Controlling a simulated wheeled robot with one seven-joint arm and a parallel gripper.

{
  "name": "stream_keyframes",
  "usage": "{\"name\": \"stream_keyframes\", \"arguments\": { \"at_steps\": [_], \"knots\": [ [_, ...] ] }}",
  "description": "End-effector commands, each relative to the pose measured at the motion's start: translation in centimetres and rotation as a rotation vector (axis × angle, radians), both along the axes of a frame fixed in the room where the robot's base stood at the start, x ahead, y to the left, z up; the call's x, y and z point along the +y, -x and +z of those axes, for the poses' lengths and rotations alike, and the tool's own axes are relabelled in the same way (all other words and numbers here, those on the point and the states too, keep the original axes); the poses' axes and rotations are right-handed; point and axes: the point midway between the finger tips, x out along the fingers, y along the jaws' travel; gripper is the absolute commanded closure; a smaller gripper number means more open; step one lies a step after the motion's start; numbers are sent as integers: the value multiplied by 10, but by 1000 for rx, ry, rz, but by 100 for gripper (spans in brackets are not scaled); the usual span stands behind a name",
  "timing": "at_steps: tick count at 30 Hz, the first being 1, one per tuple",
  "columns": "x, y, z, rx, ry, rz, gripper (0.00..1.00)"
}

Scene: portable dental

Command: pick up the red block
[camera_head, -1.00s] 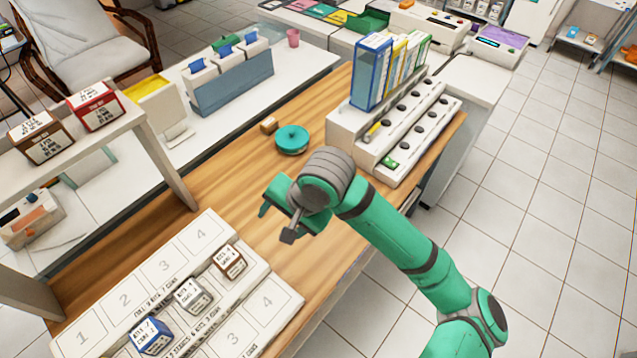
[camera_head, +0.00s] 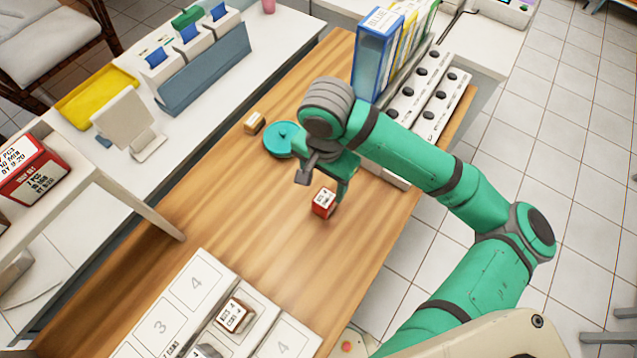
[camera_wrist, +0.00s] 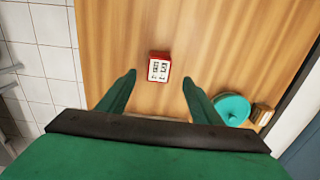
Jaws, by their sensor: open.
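The red block (camera_head: 323,203) sits on the wooden table and has a white label with dark print on its top. It also shows in the wrist view (camera_wrist: 159,68), ahead of and between my two fingers. My gripper (camera_wrist: 158,80) is open and empty, its green fingers spread wider than the block. In the head view my gripper (camera_head: 328,185) hangs just beyond the block, with a finger close to it in the picture. I cannot tell the exact height gap. No finger visibly grips the block.
A teal round lidded dish (camera_head: 283,139) and a small tan box (camera_head: 254,123) lie left of my gripper. A white rack (camera_head: 430,95) with binders stands behind. A numbered white tray (camera_head: 190,285) holds a brown-labelled block (camera_head: 232,315). Bare wood (camera_head: 270,230) lies between.

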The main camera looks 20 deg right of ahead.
Motion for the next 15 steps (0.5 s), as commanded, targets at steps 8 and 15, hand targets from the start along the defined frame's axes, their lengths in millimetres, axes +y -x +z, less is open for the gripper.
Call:
{"name": "stream_keyframes", "arguments": {
  "at_steps": [8, 15],
  "knots": [
    [-2, 1, -36, 4, 0, -4, 41],
    [-2, 1, -55, 0, 1, -4, 41]
  ]
}}
